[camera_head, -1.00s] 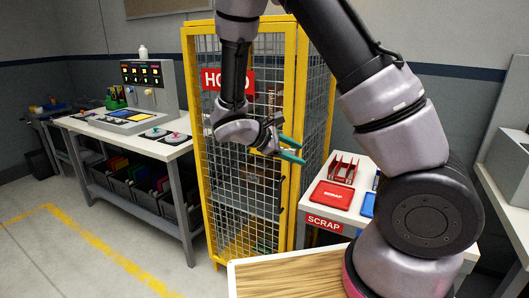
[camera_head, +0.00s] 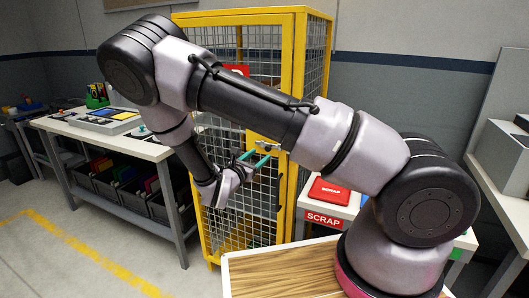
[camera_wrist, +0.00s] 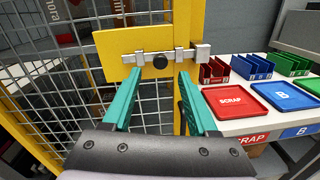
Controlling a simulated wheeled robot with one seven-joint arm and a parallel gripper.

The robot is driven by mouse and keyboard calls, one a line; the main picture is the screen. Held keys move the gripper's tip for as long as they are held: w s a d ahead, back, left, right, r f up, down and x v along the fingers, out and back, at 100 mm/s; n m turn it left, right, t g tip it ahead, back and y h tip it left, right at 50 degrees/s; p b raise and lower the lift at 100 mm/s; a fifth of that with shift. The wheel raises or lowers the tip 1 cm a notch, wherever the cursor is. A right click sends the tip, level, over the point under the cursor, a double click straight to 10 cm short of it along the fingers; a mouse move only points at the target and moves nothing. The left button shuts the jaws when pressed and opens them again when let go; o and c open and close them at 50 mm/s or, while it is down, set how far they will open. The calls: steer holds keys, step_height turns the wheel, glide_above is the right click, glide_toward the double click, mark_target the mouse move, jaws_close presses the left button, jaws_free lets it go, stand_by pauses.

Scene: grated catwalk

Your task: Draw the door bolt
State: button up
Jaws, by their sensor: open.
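The door bolt (camera_wrist: 143,57) is a silver bar with a round black knob (camera_wrist: 160,62), lying horizontally on a yellow plate (camera_wrist: 115,43) of the mesh cage door in the wrist view. Its right end is at a silver block (camera_wrist: 202,52) on the door's right side. My gripper (camera_wrist: 158,79) is open, its two teal fingers pointing at the bolt, one to each side below the knob, with nothing between them. In the head view my gripper (camera_head: 261,160) is in front of the cage (camera_head: 301,50), and my arm hides much of the door and bolt.
A bench (camera_head: 155,148) with a control panel and bins stands left of the cage. Right of it, a white table holds a red SCRAP tray (camera_wrist: 232,100), a blue B tray (camera_wrist: 284,95) and small racks. A wood-topped surface (camera_head: 280,275) is in front.

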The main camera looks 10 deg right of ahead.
steer(key=shift+x, duration=2.5)
